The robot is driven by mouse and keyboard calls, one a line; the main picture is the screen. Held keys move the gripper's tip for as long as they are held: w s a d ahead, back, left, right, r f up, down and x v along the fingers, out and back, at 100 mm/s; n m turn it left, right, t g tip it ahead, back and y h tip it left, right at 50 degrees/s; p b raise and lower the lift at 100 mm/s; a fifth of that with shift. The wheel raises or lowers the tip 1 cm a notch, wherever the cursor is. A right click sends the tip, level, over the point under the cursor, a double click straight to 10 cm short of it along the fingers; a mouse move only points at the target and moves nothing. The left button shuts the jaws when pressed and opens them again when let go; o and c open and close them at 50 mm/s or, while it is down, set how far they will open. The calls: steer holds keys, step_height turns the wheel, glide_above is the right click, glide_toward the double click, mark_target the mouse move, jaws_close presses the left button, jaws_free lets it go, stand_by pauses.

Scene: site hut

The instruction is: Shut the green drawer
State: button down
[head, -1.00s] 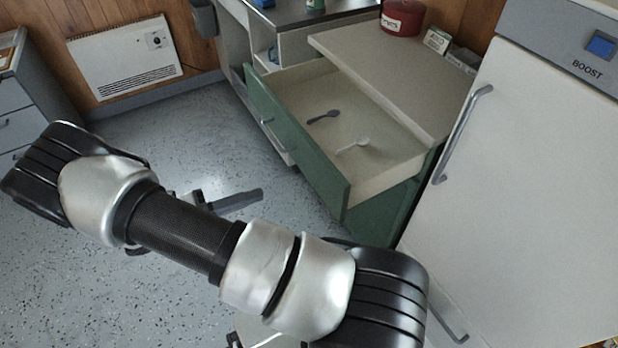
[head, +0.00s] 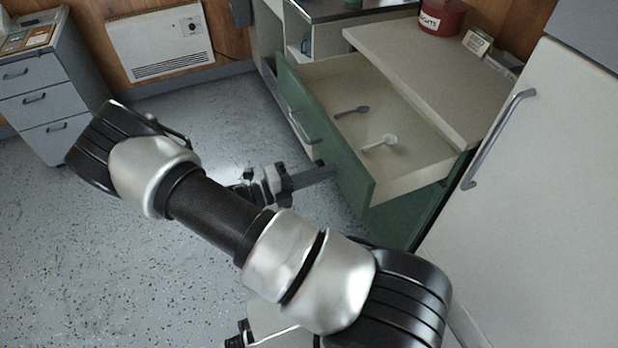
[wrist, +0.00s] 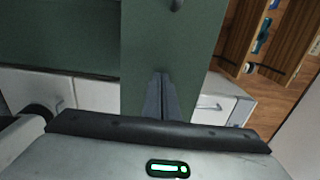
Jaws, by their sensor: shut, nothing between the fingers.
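The green drawer (head: 338,158) stands pulled out from its cabinet in the head view. Its green front faces left toward my gripper, and two spoons lie inside it. My gripper (head: 330,171) is shut and empty, low in front of the green front near its lower part. In the wrist view the shut fingers (wrist: 161,95) point at the green front (wrist: 172,40), and the drawer handle (wrist: 177,4) shows at the top edge. I cannot tell whether the fingertips touch the front.
A white fridge-like cabinet (head: 540,200) with a long handle stands right of the drawer. The worktop (head: 430,75) above holds a red canister (head: 442,18). A grey drawer unit (head: 45,95) and a wall heater (head: 160,45) stand at the left. The speckled floor is open.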

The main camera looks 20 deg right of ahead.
steer(key=shift+d, duration=0.25)
steer(key=shift+d+r, duration=0.1)
steer(key=shift+d, duration=0.55)
steer(key=p, duration=0.4)
glide_above(410, 155)
steer(key=a, duration=0.1)
steer(key=shift+a, duration=0.15)
steer(key=shift+d, duration=0.7)
steer(key=shift+d+r, duration=0.1)
